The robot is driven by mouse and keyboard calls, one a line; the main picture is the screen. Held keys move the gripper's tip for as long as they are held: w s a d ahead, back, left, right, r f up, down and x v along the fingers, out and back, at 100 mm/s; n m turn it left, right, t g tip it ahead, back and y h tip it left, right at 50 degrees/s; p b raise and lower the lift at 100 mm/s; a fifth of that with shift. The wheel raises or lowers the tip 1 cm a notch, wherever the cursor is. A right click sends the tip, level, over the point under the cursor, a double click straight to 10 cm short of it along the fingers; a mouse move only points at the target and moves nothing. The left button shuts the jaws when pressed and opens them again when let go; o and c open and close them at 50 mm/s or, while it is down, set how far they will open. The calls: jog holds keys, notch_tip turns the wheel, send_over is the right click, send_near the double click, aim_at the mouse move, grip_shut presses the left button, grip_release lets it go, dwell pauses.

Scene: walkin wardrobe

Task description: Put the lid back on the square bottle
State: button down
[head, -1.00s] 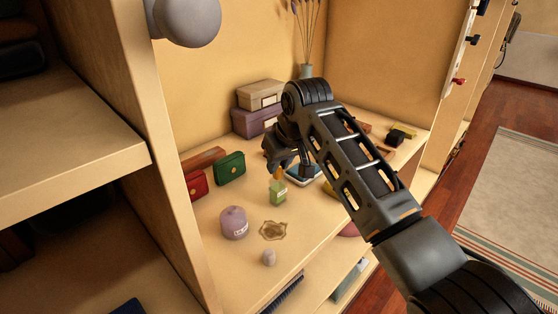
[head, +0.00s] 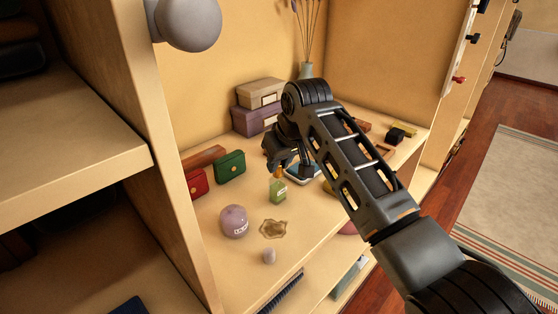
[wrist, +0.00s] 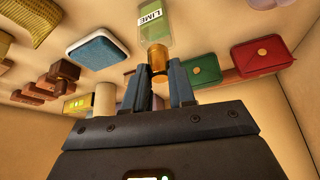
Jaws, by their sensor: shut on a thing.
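The square bottle (head: 278,191) is green and stands upright on the shelf. In the wrist view the bottle (wrist: 156,22) appears inverted, with a LIME label. My gripper (wrist: 161,78) is shut on the amber-gold cylindrical lid (wrist: 158,58), which sits between the two fingertips. The lid also shows in the head view (head: 277,173), just above the bottle's top. It looks roughly in line with the neck, but I cannot tell whether it touches. My arm hides part of the gripper in the head view.
A purple round bottle (head: 234,222), a gold dish (head: 273,229) and a small pale ball-shaped piece (head: 269,256) stand in front. Green (head: 230,167) and red (head: 197,184) purses are at the left. A blue-topped case (wrist: 97,51) lies close to the bottle.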

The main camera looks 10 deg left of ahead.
jog(key=c, duration=0.9)
grip_release()
jog(key=shift+o, duration=0.5)
jog(key=o, duration=0.4)
jog(key=shift+r+p, duration=1.05)
jog(key=shift+r, duration=2.45)
